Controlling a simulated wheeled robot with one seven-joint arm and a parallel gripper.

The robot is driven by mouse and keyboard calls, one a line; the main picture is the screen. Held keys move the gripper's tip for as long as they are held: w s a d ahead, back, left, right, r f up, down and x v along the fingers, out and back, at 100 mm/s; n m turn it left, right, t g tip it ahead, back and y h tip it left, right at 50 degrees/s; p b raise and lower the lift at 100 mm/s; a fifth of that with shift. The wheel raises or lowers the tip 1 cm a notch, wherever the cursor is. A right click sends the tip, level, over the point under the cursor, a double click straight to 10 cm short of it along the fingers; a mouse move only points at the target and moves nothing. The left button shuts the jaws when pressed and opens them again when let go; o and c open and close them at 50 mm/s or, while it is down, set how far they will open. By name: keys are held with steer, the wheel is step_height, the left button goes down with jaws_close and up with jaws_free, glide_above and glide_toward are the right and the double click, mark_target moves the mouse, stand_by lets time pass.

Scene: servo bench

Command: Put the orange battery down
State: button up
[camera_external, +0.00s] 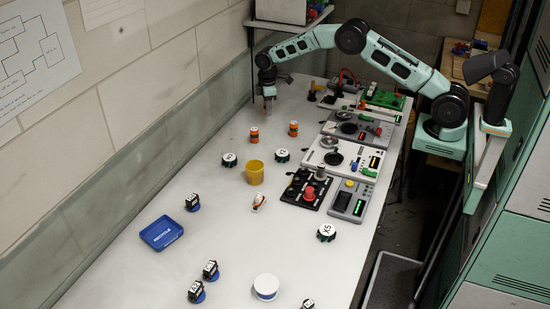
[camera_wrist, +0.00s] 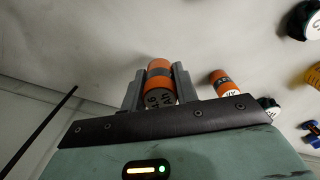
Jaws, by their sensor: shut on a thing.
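My gripper (camera_external: 269,97) is at the far end of the white bench, near the wall. In the wrist view my gripper (camera_wrist: 158,88) has its two grey fingers on either side of an orange battery (camera_wrist: 158,67) with a dark band and a pale lettered end. I cannot tell whether this battery touches the bench or hangs just above it. Two other orange batteries stand on the bench, one at left (camera_external: 254,134) and one at right (camera_external: 293,129). One orange battery (camera_wrist: 219,77) also shows beside the held one in the wrist view.
A yellow cup (camera_external: 254,173), a blue tray (camera_external: 161,233) and a round white container (camera_external: 266,287) are on the bench (camera_external: 220,264). Several dark round parts and small servos are scattered about. Device panels (camera_external: 341,157) line the right side. Bare bench surrounds my gripper.

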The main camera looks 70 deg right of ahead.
mark_target(268, 126)
steer(key=shift+f+p, duration=0.55)
steer(key=shift+f, duration=2.25)
steer(key=shift+f, duration=0.15)
steer(key=o, duration=1)
steer(key=shift+o, duration=0.2)
